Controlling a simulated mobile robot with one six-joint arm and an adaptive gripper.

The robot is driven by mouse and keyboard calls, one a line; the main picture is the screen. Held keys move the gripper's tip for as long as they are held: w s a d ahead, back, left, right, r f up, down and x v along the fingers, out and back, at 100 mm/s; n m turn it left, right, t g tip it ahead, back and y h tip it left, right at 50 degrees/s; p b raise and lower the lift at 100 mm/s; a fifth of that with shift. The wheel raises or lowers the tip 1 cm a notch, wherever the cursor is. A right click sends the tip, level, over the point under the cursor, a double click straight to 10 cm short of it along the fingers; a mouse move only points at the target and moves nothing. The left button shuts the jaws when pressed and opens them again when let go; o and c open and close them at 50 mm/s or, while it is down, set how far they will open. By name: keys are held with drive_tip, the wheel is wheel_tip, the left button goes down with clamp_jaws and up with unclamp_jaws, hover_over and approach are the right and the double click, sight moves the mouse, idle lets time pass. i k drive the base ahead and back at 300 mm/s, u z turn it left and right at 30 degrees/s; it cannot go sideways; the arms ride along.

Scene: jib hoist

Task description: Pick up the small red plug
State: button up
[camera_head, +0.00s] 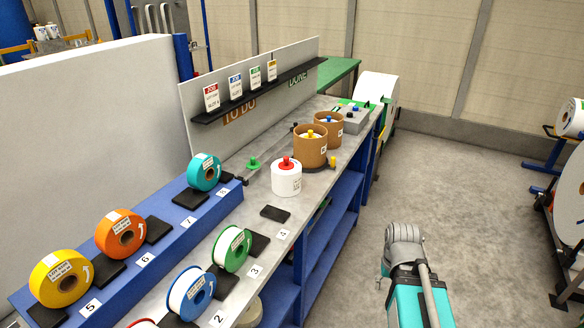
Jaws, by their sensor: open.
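The small red plug (286,162) sits on top of a white roll (286,181) on the grey bench top (258,207), near the middle of the picture. It has a wider base and a raised knob; its underside is hidden in the roll. My arm shows at the lower right, over the floor and apart from the bench. My gripper itself cannot be made out in this view. Nothing stands directly in front of the red plug.
Behind the plug stand two brown rolls (309,151) with yellow and blue plugs. Several coloured tape rolls (120,236) stand at the left. The floor (420,190) right of the bench is clear.

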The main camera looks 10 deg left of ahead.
sight(286, 165)
drive_tip(key=u, duration=0.1)
drive_tip(key=i, duration=0.95)
drive_tip(key=z, duration=0.05)
